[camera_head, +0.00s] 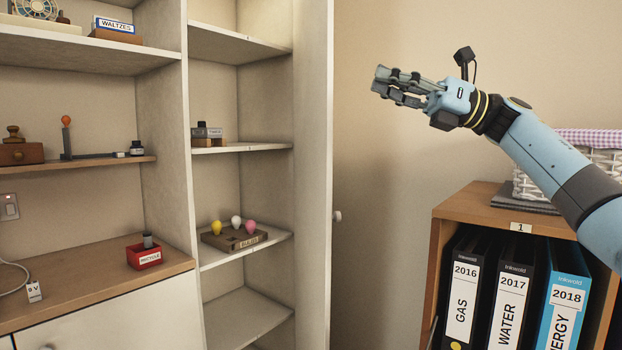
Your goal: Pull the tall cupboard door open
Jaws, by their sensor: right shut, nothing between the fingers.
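The tall cupboard (188,130) stands with its front open and its shelves in plain sight. Its white door (314,180) is swung out on the right side and shows as a narrow upright panel. A small round knob (337,216) sticks out from the door's right-hand face. My right gripper (378,84) is shut and empty, in the air to the right of the door and above the knob's height. It looks apart from the door. My left gripper is out of view.
Cupboard shelves hold a box with several small bulbs (234,238) and a dark-topped item (207,133). A wooden desk (90,285) is at left. A wooden shelf unit (470,205) with binders and a white basket (560,165) stands at right. Bare wall lies between.

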